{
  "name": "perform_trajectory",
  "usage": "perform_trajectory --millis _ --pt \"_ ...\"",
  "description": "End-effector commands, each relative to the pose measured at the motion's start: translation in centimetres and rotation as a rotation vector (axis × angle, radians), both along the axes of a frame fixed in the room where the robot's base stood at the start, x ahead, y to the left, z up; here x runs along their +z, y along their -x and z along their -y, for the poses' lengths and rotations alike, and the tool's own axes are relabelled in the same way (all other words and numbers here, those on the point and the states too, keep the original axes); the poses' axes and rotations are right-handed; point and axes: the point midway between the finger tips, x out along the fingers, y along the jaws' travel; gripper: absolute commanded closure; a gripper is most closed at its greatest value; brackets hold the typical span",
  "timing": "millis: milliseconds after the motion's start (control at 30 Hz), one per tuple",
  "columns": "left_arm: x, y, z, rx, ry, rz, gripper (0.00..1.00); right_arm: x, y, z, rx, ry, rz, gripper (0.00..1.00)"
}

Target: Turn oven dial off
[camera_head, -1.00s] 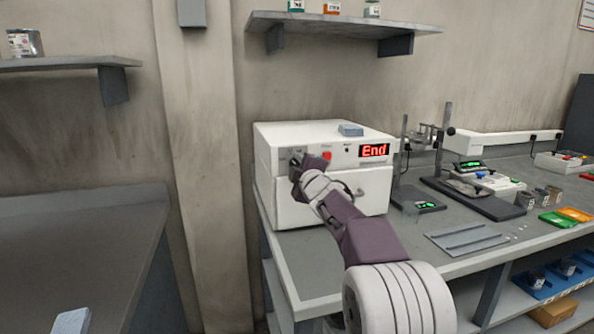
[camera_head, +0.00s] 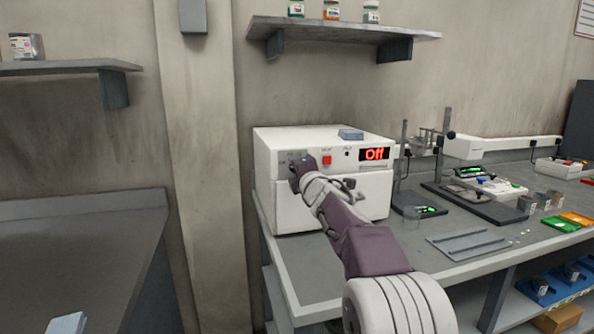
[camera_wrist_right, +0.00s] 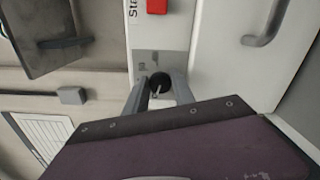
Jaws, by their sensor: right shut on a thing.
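The white oven (camera_head: 335,198) stands on the grey bench, and its red display (camera_head: 374,154) reads "Off". The black dial sits at the left of the oven's front panel. In the right wrist view the dial (camera_wrist_right: 160,83) shows between my fingers, with a light pointer line on it. My right gripper (camera_head: 298,168) is at the panel; its two fingers (camera_wrist_right: 159,92) are shut on the dial from both sides. In the head view the gripper hides most of the dial. A red button (camera_head: 327,160) is to the right of the dial. My left gripper is not in view.
A grey-blue block (camera_head: 350,134) lies on top of the oven. A door handle (camera_wrist_right: 266,25) stands out from the oven front. A clamp stand (camera_head: 447,150), scales and a metal tray (camera_head: 468,243) are to the right. A wall shelf (camera_head: 340,28) hangs above.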

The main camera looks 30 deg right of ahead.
Motion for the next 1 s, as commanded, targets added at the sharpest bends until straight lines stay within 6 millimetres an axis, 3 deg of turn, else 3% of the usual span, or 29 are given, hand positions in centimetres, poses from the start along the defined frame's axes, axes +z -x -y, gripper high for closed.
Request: perform_trajectory --millis 433,467,500,533,800,1000 --pt "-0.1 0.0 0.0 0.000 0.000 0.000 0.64 -0.2 0.0 0.0 0.000 0.011 -0.008 1.00" --pt "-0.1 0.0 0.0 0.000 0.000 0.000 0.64 -0.2 0.0 0.0 0.000 0.011 -0.008 0.67" --pt "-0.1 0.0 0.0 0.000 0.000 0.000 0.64 -0.2 0.0 0.0 0.000 0.011 -0.008 0.56" --pt "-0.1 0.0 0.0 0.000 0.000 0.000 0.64 -0.2 0.0 0.0 0.000 0.011 -0.007 0.51" --pt "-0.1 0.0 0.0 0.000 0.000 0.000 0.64 -0.2 0.2 0.0 -0.001 0.010 -0.005 0.51" --pt "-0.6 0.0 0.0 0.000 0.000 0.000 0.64 -0.1 3.1 -0.7 -0.002 0.010 -0.004 0.51"
